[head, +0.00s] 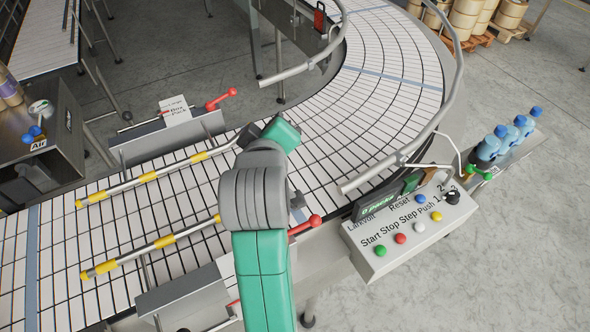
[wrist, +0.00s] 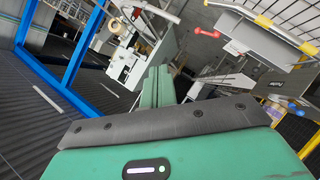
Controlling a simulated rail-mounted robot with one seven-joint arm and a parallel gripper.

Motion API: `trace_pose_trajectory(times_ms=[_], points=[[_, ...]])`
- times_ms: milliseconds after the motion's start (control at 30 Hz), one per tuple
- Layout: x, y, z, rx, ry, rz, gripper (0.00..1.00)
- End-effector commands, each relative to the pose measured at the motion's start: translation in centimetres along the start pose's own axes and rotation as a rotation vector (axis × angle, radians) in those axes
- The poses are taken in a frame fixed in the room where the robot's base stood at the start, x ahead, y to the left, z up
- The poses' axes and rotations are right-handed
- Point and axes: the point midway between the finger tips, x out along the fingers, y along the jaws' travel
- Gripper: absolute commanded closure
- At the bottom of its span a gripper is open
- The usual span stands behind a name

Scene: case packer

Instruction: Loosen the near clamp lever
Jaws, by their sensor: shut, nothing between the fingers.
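The near clamp lever (head: 305,225) has a red handle with a round knob, on the near side of the conveyor, just right of my arm. My arm hides part of its mount. The far clamp lever (head: 221,99), also red, stands beyond the conveyor. A red lever (wrist: 207,32) shows in the upper part of the wrist view; I cannot tell which lever it is. My gripper (wrist: 158,85) has its green fingers together, with nothing between them and apart from that red lever. In the head view my arm reaches over the conveyor, and its fingers cannot be made out.
Guide rails with yellow bands (head: 150,257) run above the white conveyor (head: 350,105). A control box (head: 408,232) with coloured buttons stands at the right, close to the near lever. Blue-capped bottles (head: 504,138) stand beyond it. A curved rail edges the conveyor.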

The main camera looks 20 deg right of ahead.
Motion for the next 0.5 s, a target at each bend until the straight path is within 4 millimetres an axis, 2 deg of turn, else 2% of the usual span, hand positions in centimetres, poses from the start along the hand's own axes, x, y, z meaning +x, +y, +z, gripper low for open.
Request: trace_pose_trajectory(times_ms=[33,100,200,300,500], points=[[1.1,-0.2,4.5,0.091,-0.056,-0.103,1.0],[1.5,-1.6,9.6,0.23,-0.107,-0.258,1.0],[0.7,-3.1,14.7,0.396,-0.15,-0.434,1.0],[-0.2,-4.0,17.2,0.493,-0.163,-0.537,1.0],[-0.4,-4.5,17.8,0.522,-0.163,-0.572,1.0]])
